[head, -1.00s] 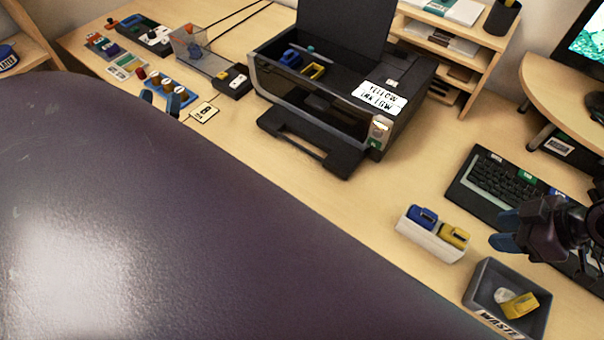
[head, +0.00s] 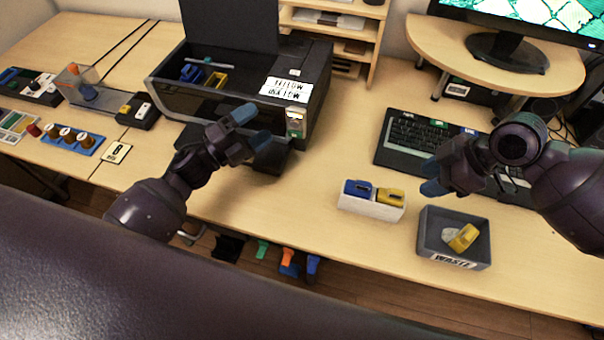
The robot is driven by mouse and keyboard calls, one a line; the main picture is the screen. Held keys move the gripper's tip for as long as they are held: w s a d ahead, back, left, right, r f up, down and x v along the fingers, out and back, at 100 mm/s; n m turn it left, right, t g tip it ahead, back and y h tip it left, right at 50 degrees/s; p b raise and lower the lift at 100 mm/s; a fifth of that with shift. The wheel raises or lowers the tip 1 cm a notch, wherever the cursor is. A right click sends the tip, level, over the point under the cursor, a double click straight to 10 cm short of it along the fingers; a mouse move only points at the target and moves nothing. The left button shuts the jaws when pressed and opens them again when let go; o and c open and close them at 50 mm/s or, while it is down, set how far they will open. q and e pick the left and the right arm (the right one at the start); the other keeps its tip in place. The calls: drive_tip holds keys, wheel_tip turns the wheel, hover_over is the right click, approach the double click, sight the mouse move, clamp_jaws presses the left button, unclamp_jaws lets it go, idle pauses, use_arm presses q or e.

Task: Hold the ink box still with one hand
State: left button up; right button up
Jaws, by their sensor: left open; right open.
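The ink box (head: 370,208) is a small white open box standing on the desk, with a blue cartridge (head: 358,188) and a yellow cartridge (head: 391,196) in it. My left gripper (head: 252,127) is open and empty in front of the printer, up and left of the ink box and apart from it. Neither gripper touches the box.
A grey waste bin (head: 428,239) with a yellow cartridge stands right of the ink box. The black printer (head: 233,104), lid up, is behind my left gripper. Desk left of the box is clear.

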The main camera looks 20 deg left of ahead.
use_arm(q)
drive_tip(key=d+f+m+g+h, duration=0.35)
drive_tip(key=d+m+g, duration=0.45)
drive_tip(key=m, duration=0.7)
drive_tip(key=m+g+y, duration=0.2)
drive_tip(key=m+g, duration=0.5)
drive_tip(key=m, duration=0.5)
approach(343, 196)
drive_tip(key=w, duration=0.1)
drive_tip(key=w+f, duration=0.1)
drive_tip(key=w, duration=0.1)
drive_tip(key=shift+w+a, duration=0.1)
drive_tip(key=shift+a, duration=0.05)
drive_tip(key=m, duration=0.1)
drive_tip(key=f+m+y, duration=0.1)
drive_tip(key=shift+f+m+g, duration=0.25)
drive_tip(key=shift+m+g, duration=0.05)
drive_tip(key=shift+g, duration=0.1)
drive_tip(key=x, duration=1)
drive_tip(key=shift+d+f, duration=0.25)
drive_tip(key=shift+d, duration=0.1)
drive_tip(key=shift+c, duration=0.3)
